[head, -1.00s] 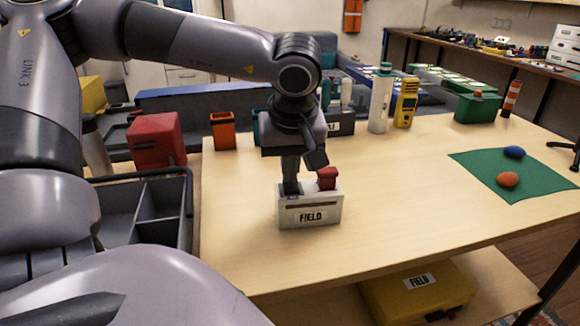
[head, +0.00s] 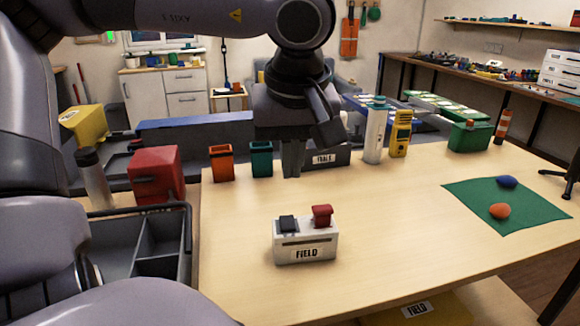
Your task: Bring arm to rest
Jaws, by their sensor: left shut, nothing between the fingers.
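My left gripper (head: 292,160) is raised above the wooden table (head: 390,240), shut and empty, fingers pointing down. My right gripper is not in view.
An orange bin (head: 221,164) and a teal bin (head: 261,160) stand at the table's back left. A white bottle (head: 374,135) and a yellow meter (head: 400,135) stand further right. A green mat (head: 530,208) holds a blue and an orange lump. The table's middle is clear.

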